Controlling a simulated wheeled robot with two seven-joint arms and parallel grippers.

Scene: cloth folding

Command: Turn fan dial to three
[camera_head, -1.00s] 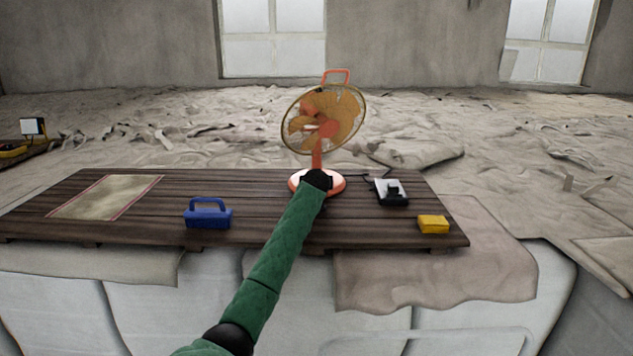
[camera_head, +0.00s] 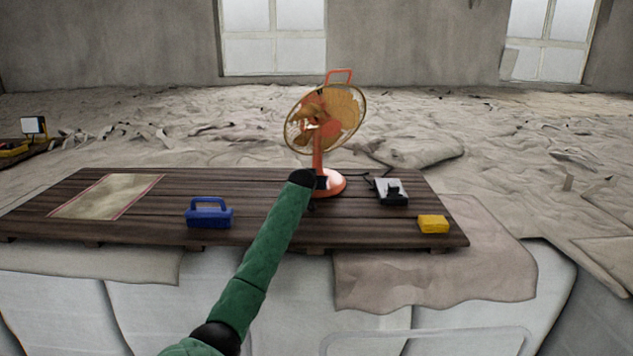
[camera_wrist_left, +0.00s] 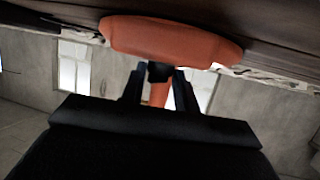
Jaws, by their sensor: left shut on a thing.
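The orange fan (camera_head: 325,120) with a round yellowish cage stands on the dark plank table. Its round orange base (camera_head: 334,183) is partly covered by my left arm in the head view. In the left wrist view, the orange base (camera_wrist_left: 170,40) fills the top. My left gripper (camera_wrist_left: 158,76) is at the base, with its two dark fingers close together on a small dark piece (camera_wrist_left: 158,71) that looks like the fan dial. The dial's number marks cannot be read. My right gripper is not in view.
A blue handled box (camera_head: 208,218) stands left of my arm. A grey-and-black device (camera_head: 391,192) and a yellow block (camera_head: 433,224) are on the right. A flat beige panel with a red edge (camera_head: 106,196) lies at the left of the table (camera_head: 265,200).

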